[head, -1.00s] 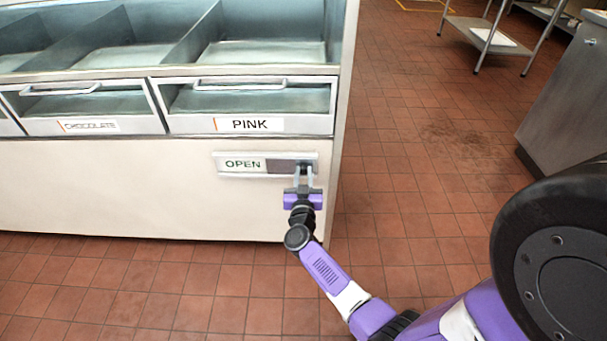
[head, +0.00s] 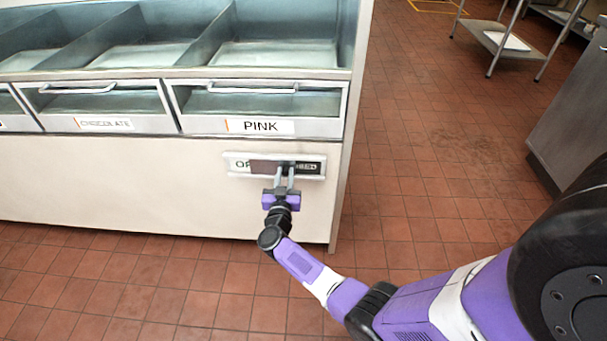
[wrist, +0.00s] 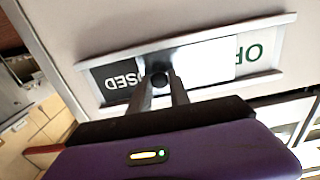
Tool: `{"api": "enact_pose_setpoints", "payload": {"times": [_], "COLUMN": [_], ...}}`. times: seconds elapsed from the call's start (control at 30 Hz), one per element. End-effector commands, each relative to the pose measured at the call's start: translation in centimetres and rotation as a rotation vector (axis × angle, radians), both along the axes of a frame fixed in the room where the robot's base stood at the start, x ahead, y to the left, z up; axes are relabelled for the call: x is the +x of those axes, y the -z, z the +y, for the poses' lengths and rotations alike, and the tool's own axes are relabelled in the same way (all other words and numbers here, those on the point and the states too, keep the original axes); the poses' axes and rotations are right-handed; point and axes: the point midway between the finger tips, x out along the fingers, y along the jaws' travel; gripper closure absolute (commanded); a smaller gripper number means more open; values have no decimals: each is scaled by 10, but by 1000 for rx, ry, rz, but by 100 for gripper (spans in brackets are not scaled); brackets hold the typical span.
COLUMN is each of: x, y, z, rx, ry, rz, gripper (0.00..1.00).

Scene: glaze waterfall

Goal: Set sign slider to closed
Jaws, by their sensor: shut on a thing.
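The sign (head: 235,165) is a pale horizontal rail on the cabinet front below the PINK drawer. Its grey sliding plate (head: 268,167) sits near the middle of the rail. It covers part of OPEN on the left and part of CLOSED on the right, where "SED" shows. In the wrist view the plate (wrist: 205,62) lies between "SED" and "OP", with the picture turned nearly upside down. My gripper (head: 284,172) is at the plate from below and in front. In the wrist view its fingers (wrist: 160,82) are shut on the dark round knob of the plate.
The PINK drawer (head: 260,100) and the CHOCOLATE drawer (head: 105,108) are above the sign, with open bins on top. The cabinet's right edge is close to the sign. Tiled floor (head: 420,190) is open to the right, before a steel counter (head: 570,110).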

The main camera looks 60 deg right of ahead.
Motion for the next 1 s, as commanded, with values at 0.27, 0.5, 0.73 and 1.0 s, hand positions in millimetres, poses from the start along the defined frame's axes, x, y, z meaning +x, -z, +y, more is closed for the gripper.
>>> {"api": "enact_pose_setpoints", "payload": {"times": [0.27, 0.5, 0.73, 1.0], "x": [53, 68, 70, 70], "y": [2, 1, 1, 1], "z": [23, 29, 30, 30], "rx": [-1, 0, 1, 0], "ry": [-6, -4, -8, -8], "rz": [1, 1, 1, 1], "gripper": [100, 100, 100, 57]}}
